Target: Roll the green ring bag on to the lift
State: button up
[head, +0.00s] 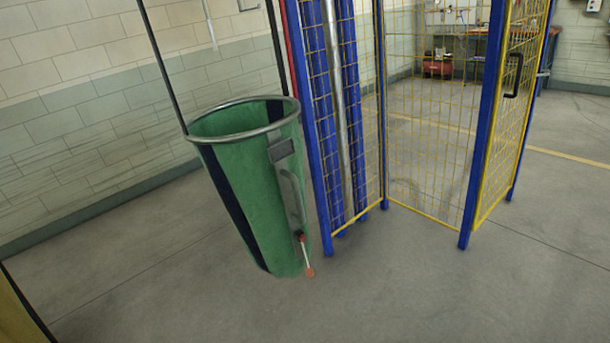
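The green ring bag (240,200) stands upright on the floor left of centre, with a grey metal ring around its open top. Dark vertical bands run down its side. A small dark plate, a grey handle (292,195) and a thin piece with red ends (306,255) show on its right side. The blue-framed cage with yellow mesh (430,130), which looks like the lift, stands just right of and behind the bag. Its mesh door (513,100) with a black handle stands at the right and looks swung open. My gripper is not in view.
A block wall (90,130) runs behind the bag on the left. A yellow and black edge (18,318) cuts into the lower left corner. A workbench and a red machine (437,66) stand far back. The floor in front and to the right is clear.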

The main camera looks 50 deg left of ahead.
aim_at(250, 147)
jog(key=u, duration=0.45)
jog(key=i, duration=1.3)
jog(key=u, duration=0.5)
